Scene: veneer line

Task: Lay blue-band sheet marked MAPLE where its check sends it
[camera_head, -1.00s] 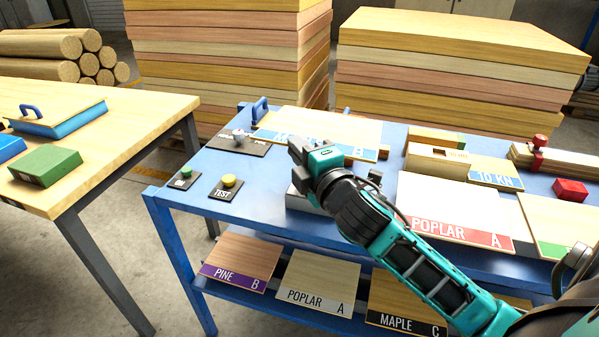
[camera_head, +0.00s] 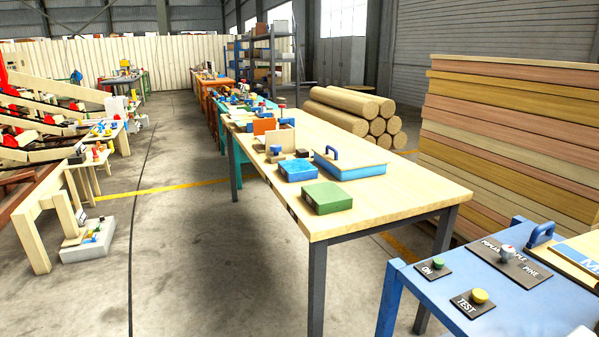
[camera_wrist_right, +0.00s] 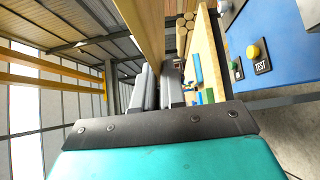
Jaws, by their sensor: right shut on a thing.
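The blue-band sheet (camera_head: 587,258) is cut off at the right edge of the head view, over the blue table; only "M" of its name shows. In the right wrist view my right gripper (camera_wrist_right: 163,85) is shut on a pale wooden sheet (camera_wrist_right: 148,30), seen nearly edge-on with no marking showing. I take it to be the blue-band sheet. A dial plate (camera_head: 510,262) names POPLAR, MAPLE and PINE. A green ON button (camera_head: 438,264) and a yellow TEST button (camera_head: 479,296) stand in front of it. My left gripper is in neither current view.
The wooden table (camera_head: 400,193) left of the blue table (camera_head: 408,291) carries a green box (camera_head: 327,198), a blue box (camera_head: 298,170) and a blue block with a handle (camera_head: 350,165). A tall board stack (camera_head: 505,130) stands behind. Floor lies open left of the wooden table.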

